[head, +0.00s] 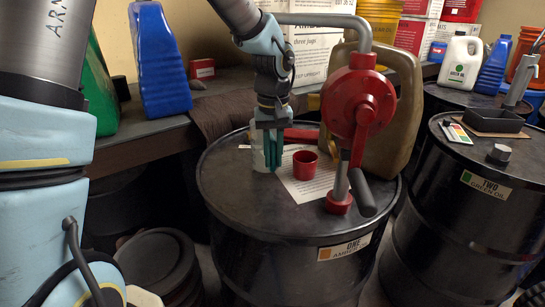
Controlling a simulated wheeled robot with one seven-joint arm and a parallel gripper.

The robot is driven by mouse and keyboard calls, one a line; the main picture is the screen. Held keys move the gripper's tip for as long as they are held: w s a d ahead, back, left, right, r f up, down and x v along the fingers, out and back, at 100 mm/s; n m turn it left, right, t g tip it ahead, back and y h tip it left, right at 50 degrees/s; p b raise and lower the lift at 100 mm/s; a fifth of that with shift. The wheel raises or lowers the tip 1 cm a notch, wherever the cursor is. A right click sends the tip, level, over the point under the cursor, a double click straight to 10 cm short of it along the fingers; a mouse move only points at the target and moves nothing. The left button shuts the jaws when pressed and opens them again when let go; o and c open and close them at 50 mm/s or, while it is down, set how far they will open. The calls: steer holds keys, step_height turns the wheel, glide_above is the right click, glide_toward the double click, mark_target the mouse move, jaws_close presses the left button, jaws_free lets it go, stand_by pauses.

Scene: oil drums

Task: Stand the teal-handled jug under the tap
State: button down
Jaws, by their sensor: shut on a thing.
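The jug (258,158) is a small pale vessel with a teal handle (273,150). It appears upright at the left part of drum ONE's top (235,205); I cannot tell whether its base touches the lid. My gripper (271,135) points down from above and is shut on the teal handle; it hides part of the jug. A red hand pump (357,105) stands on the same drum, right of the jug. Its grey spout pipe (330,20) bends over to the left, and its outlet end is hidden behind my arm.
A red cup (305,164) stands on a paper sheet (315,185) between jug and pump. A tan canister (400,110) is behind the pump. Drum TWO (450,200) stands to the right with a black tray (493,122). A blue container (160,65) is on the back bench.

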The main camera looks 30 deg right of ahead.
steer(key=shift+f+b, duration=0.35)
steer(key=shift+f, duration=0.2)
steer(key=c, duration=0.7)
jaws_free()
steer(key=shift+r, duration=0.1)
